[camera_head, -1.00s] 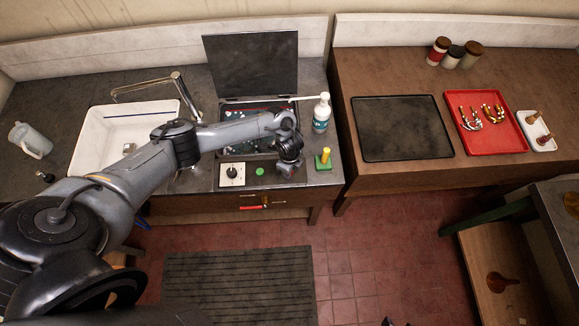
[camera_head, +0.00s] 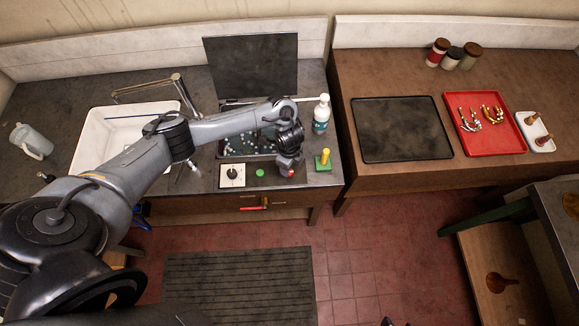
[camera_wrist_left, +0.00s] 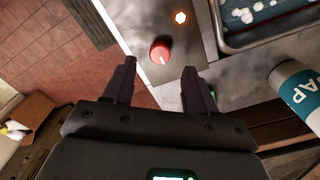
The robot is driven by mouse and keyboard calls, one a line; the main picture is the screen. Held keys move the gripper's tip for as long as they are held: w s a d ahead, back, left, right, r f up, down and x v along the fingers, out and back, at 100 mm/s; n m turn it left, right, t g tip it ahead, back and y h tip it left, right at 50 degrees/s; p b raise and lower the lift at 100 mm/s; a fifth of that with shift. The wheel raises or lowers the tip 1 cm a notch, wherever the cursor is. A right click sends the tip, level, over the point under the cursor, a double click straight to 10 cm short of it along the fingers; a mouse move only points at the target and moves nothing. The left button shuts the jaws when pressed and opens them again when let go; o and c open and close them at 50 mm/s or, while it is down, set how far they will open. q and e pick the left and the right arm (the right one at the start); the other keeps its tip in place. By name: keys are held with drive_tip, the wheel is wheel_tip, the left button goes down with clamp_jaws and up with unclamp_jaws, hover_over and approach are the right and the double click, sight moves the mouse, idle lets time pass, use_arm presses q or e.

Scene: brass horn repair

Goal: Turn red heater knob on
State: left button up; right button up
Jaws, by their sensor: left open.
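The red heater knob (camera_wrist_left: 160,52) has a white pointer line and sits on a grey panel in the left wrist view. In the head view, a small red spot that looks like the knob (camera_head: 291,172) shows at the end of my left gripper (camera_head: 288,164). In the left wrist view, my left gripper (camera_wrist_left: 159,77) is open and empty. The knob lies just beyond the fingertips, roughly midway between them, and it appears apart from both. A small round light (camera_wrist_left: 180,17) glows orange-white beside the knob.
A basin (camera_head: 230,158) with pale bubbles lies behind the panel, under a raised dark lid (camera_head: 250,66). A soap bottle (camera_head: 321,114) and a yellow-handled tool on a green base (camera_head: 324,160) stand close to my left gripper. A black dial (camera_head: 232,173) and green button (camera_head: 260,172) are to its left.

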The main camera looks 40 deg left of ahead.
use_arm(q)
wheel_tip(320, 180, up, 6)
drive_tip(key=shift+f+p, duration=0.15)
drive_tip(key=shift+p, duration=0.35)
